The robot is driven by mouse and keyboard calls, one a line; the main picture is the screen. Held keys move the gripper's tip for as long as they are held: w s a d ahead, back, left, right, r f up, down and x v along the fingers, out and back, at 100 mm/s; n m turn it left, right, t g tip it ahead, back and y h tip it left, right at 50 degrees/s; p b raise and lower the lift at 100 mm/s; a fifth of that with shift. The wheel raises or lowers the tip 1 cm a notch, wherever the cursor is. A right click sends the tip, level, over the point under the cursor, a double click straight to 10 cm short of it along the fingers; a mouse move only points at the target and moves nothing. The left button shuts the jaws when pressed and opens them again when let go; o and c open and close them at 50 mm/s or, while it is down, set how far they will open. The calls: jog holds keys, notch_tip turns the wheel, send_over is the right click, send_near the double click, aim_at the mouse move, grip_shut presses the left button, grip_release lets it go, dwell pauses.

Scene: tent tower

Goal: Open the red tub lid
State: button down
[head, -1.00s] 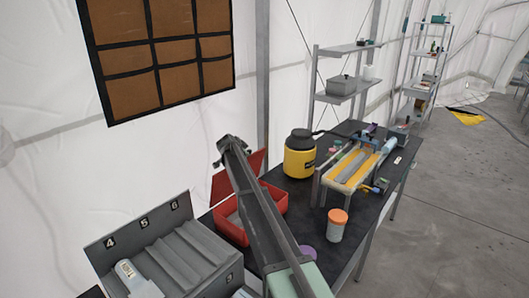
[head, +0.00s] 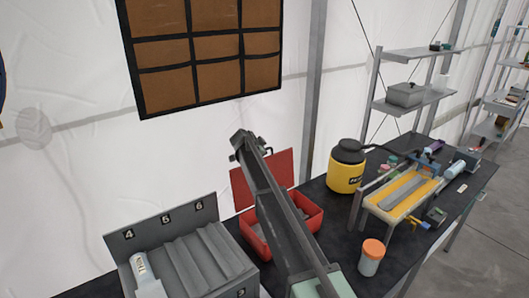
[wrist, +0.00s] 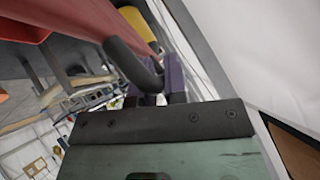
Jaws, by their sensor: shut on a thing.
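The red tub (head: 310,216) stands on the dark bench, partly hidden behind my arm. Its red lid (head: 277,170) stands raised at the tub's back edge, tilted up from the rim. In the wrist view the lid (wrist: 85,22) runs across the upper left, with a dark curved handle (wrist: 128,55) on it. My gripper (wrist: 162,88) is shut on this handle, its purple fingers at the handle's end. In the head view the gripper end (head: 243,142) is at the lid's upper left, and the grip itself is too small to make out.
A grey numbered bin (head: 185,250) stands left of the tub. A yellow jar with a black top (head: 345,172), an orange-lidded container (head: 371,258) and a yellow-railed fixture (head: 400,195) stand to the right. The white tent wall (head: 210,165) is close behind.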

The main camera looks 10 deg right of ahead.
jog(key=c, duration=1.4)
grip_release()
jog(key=shift+o, duration=1.2)
jog(key=shift+s, duration=0.15)
jog(key=shift+s+a+r+p, duration=0.15)
jog(key=shift+s+r+p, duration=0.15)
jog(key=shift+r+p, duration=0.25)
jog(key=p+v, duration=0.6)
jog(key=v, duration=0.3)
jog(key=shift+s+a, duration=0.2)
jog(key=shift+a, duration=0.1)
jog(key=shift+r, duration=0.15)
